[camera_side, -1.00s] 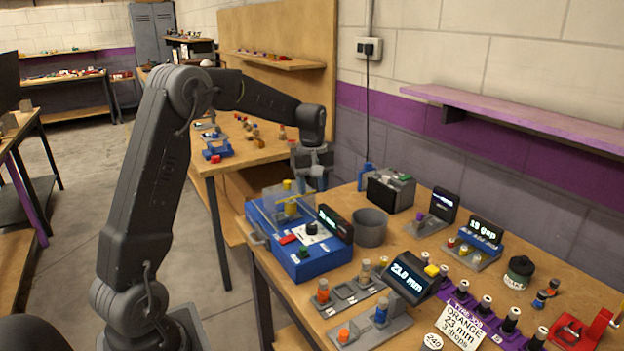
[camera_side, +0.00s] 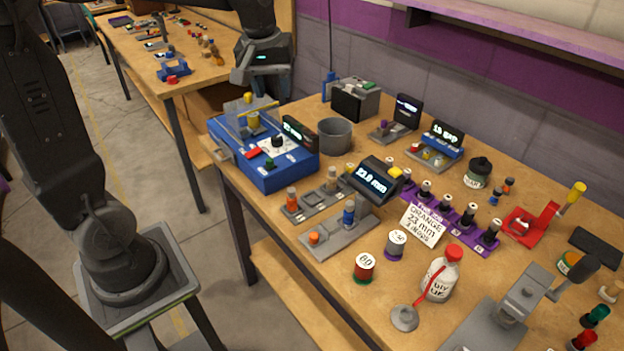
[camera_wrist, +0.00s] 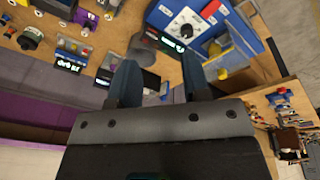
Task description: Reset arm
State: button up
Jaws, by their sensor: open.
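My gripper (camera_side: 262,88) hangs in the air at the back left of the workbench, around the far side of the blue machine (camera_side: 286,178) in the side view. In the wrist view my gripper (camera_wrist: 160,75) has its two dark fingers spread apart, with nothing held between them. The blue machine (camera_wrist: 222,30) also shows there, beyond the right finger. My arm is raised and reaches over from the left; its upper part is cut off by the side view's top edge.
A grey cup (camera_side: 334,136) and a dark box (camera_side: 356,103) stand near my gripper. Several displays, a purple rack (camera_side: 452,222), a white bottle (camera_side: 438,280) and a red press (camera_side: 530,228) fill the workbench. A purple shelf (camera_side: 500,30) juts from the wall.

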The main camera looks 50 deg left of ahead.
jog(key=s+d+m+t, duration=0.1)
jog(key=s+d+m, duration=0.3)
jog(key=s, duration=0.4)
jog(key=s+d+f+m+t, duration=0.1)
jog(key=s+d+m+t, duration=0.1)
jog(key=s+d+m, duration=0.3)
jog(key=s+d, duration=0.2)
jog(key=s, duration=0.1)
jog(key=shift+d+h, duration=0.15)
jog(key=shift+h, duration=0.15)
